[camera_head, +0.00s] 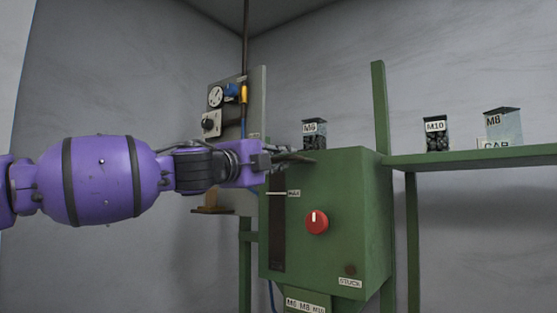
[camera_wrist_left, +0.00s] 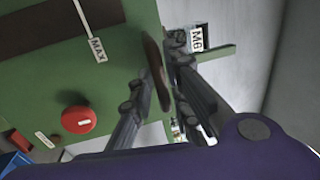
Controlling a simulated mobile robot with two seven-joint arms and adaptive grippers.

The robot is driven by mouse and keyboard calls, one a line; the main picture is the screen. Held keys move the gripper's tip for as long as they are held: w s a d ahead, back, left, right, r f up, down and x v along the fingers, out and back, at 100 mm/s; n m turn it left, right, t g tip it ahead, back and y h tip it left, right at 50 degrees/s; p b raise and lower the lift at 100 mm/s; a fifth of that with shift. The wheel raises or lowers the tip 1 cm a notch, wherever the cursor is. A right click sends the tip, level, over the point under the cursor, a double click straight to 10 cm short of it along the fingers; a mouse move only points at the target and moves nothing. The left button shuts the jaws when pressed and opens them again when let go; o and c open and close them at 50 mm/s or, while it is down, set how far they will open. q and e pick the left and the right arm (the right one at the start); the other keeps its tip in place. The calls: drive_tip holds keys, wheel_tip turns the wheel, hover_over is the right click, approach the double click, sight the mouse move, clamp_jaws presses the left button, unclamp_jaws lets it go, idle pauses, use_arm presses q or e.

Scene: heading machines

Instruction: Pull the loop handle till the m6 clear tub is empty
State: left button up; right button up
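The M6 clear tub (camera_head: 314,135) stands at the top of the green machine, with dark pieces inside it. Its M6 label also shows in the left wrist view (camera_wrist_left: 197,39), beyond one finger. My left gripper (camera_head: 298,157) reaches in from the left at the machine's top edge, just in front of and below the tub. In the wrist view its fingers (camera_wrist_left: 155,62) are spread apart. A brown rounded shape (camera_wrist_left: 154,62) shows between them; I cannot tell whether it is an opening or a loop. I cannot make out the loop handle for certain. My right gripper is out of view.
The green machine (camera_head: 340,220) has a red knob (camera_head: 317,222), a MAX mark (camera_head: 293,193) and a STUCK label (camera_head: 350,282). A grey gauge panel (camera_head: 256,105) stands behind my arm. A green shelf (camera_head: 470,156) at right holds M10 (camera_head: 436,134) and M8 (camera_head: 503,126) tubs.

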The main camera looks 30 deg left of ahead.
use_arm(q)
drive_tip(key=shift+o, duration=0.8)
drive_tip(key=shift+s, duration=0.2)
drive_tip(key=shift+s+r, duration=0.1)
drive_tip(key=shift+s, duration=0.35)
drive_tip(key=shift+s+f, duration=0.2)
drive_tip(key=shift+s, duration=0.5)
drive_tip(key=s+f, duration=0.2)
drive_tip(key=s, duration=0.7)
drive_tip(key=shift+s+a, duration=0.15)
drive_tip(key=shift+a, duration=0.3)
